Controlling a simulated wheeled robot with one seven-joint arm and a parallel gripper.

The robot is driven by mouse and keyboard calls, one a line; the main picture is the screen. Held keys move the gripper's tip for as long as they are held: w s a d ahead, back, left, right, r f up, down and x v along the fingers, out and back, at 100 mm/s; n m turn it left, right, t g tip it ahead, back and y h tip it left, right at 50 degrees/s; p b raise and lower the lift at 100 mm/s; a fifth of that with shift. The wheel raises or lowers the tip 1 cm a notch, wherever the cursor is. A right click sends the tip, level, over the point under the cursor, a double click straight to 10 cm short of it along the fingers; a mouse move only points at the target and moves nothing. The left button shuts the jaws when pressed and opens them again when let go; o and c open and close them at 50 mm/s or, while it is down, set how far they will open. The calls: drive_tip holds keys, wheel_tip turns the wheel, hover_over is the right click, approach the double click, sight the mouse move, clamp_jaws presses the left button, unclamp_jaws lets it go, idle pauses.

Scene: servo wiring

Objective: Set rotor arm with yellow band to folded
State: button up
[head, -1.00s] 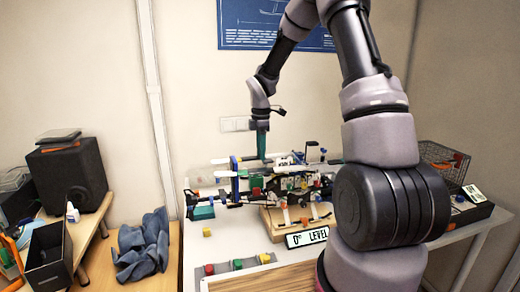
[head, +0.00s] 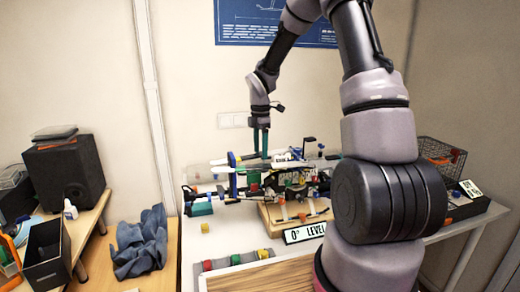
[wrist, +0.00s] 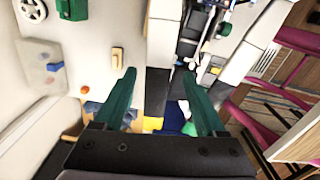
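The rotor assembly (head: 296,178) stands on a wooden stand (head: 270,217) on the white table, with arms and coloured parts crowded together. I cannot single out the arm with the yellow band for certain in the head view. My gripper (head: 260,153) points down with green fingers just above the rear left part of the assembly. In the wrist view, the fingers of my gripper (wrist: 159,76) are spread apart with nothing clamped between them. A yellow patch (wrist: 152,124) and a blue part (wrist: 172,118) show between the fingers, partly hidden by the gripper body.
A blue upright post (head: 232,172) stands at the assembly's left. A sign reading "0° LEVEL" (head: 305,233) is in front. A yellow cube (head: 205,228) and a grey strip with coloured blocks (head: 222,264) lie at front left. A wire basket (head: 440,155) stands at right.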

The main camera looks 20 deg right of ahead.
sight(260, 154)
drive_tip(key=shift+r, duration=0.1)
wheel_tip(260, 154, up, 11)
idle(0.6)
drive_tip(key=s+r+m+t, duration=0.2)
drive_tip(key=s+r+m, duration=0.2)
drive_tip(key=s+m, duration=0.4)
drive_tip(key=s+r+m+t+y, duration=0.1)
drive_tip(key=s+r+m+t, duration=0.1)
drive_tip(key=s+r+m, duration=0.3)
drive_tip(key=s+r+m+t+y, duration=0.1)
drive_tip(key=s+r+m+t, duration=0.2)
drive_tip(key=s+m, duration=0.7)
drive_tip(key=s+r, duration=0.2)
drive_tip(key=s, duration=0.2)
drive_tip(key=shift+m, duration=0.4)
drive_tip(key=shift+s+d+r, duration=0.1)
